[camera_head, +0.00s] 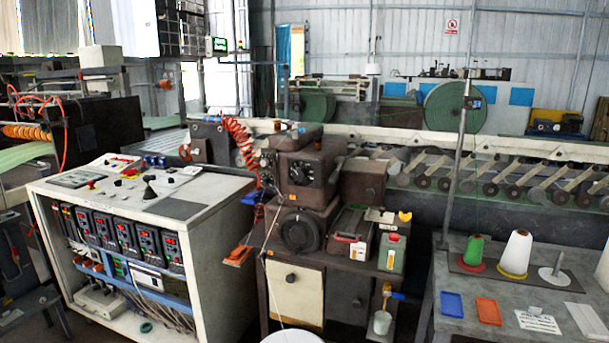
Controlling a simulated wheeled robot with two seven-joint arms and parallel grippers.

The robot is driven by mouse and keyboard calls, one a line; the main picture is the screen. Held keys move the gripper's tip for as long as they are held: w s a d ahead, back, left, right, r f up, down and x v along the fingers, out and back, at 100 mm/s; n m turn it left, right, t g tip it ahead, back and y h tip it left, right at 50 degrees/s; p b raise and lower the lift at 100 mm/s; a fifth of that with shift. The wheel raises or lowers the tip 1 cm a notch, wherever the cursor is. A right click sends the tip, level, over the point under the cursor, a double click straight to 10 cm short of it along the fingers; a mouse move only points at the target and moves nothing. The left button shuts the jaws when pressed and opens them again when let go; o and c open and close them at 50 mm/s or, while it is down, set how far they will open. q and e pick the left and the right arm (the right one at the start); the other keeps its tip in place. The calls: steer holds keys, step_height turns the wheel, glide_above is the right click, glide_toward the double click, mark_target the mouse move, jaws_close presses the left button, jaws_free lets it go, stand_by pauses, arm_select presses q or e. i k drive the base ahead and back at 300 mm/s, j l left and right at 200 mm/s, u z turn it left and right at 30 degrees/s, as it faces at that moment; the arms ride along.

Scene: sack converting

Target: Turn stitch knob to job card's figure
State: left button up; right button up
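A dark sewing machine head (310,165) stands on a brown cabinet in the middle of the head view. A round dark knob (299,172) is on its front face; its markings are too small to read. A larger black handwheel (299,231) sits lower on the machine. A white card with printed lines (537,321), which looks like the job card, lies flat on the grey table at right; its figure cannot be read. Neither of my grippers is in view.
The grey table (550,265) holds green and white thread cones, an empty spindle, blue and orange trays and a white sheet (587,320). A control cabinet (150,240) stands at left. A conveyor runs behind.

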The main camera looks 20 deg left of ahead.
mark_target(299, 174)
steer(key=i+l+z, duration=0.15)
steer(key=i+l, duration=0.15)
steer(key=i+l+z, duration=0.2)
steer(key=i, duration=0.25)
steer(key=i+l+z, duration=0.15)
steer(key=i, duration=0.3)
steer(key=u, duration=1.8)
steer(key=j+z, duration=0.1)
steer(key=j, duration=0.8)
steer(key=k+j+z, duration=0.15)
steer(key=j, duration=0.8)
steer(key=i, duration=0.05)
